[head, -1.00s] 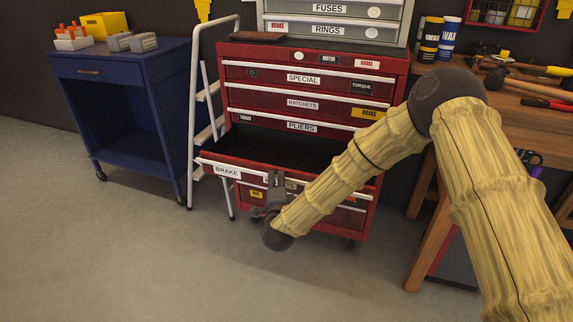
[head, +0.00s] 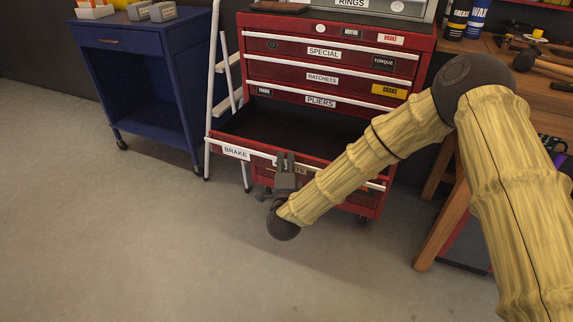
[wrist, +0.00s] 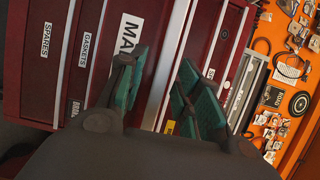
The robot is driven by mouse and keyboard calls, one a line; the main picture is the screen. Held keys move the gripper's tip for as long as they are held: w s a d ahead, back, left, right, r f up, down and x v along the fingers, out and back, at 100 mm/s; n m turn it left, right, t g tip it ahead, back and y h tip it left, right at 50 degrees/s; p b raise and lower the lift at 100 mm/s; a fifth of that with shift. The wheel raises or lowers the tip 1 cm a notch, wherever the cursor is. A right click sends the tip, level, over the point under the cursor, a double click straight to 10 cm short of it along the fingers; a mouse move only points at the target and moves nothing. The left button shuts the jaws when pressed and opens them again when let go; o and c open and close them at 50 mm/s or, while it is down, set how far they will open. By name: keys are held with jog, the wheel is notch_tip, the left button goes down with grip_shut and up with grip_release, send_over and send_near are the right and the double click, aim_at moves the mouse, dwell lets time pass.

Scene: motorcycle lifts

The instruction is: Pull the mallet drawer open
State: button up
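The mallet drawer (head: 330,175) is the pulled-out drawer below the PLIERS drawer of the red tool chest. Its dark inside shows in the head view, and its label is mostly hidden by my gripper (head: 285,160). In the wrist view the label (wrist: 129,32) reads "MA", the rest covered by a finger. My gripper (wrist: 160,85) has its two teal-padded fingers apart, with the drawer's pale front rail (wrist: 172,60) passing between them. I cannot tell whether the pads touch the rail.
Shut GASKETS (wrist: 88,50) and SPARES (wrist: 46,40) drawers lie below. A white stepladder (head: 213,110) and a blue cart (head: 125,85) stand left. A wooden workbench (head: 545,105) stands right. The floor in front (head: 170,260) is clear.

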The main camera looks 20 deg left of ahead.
jog(key=v, duration=1.2)
dwell(0.5)
jog(key=s+d+f+n+g+h, duration=0.1)
jog(key=s+d+f+n+g, duration=0.5)
jog(key=d+f, duration=0.6)
jog(key=s+d+f+n+g+h, duration=0.1)
jog(key=s+d+f+n+g, duration=0.3)
jog(key=s+d+f, duration=0.8)
jog(key=s+d+f+n+g+h, duration=0.1)
jog(key=s+d+f+n+g, duration=0.25)
jog(key=s+d+f, duration=0.3)
jog(key=s+d+n+g+h, duration=0.15)
jog(key=s+d+g, duration=0.25)
jog(key=s+d, duration=0.55)
notch_tip(320, 180, up, 22)
jog(key=p, duration=2.2)
jog(key=shift+w+r+p, duration=0.25)
jog(key=shift+p, duration=0.05)
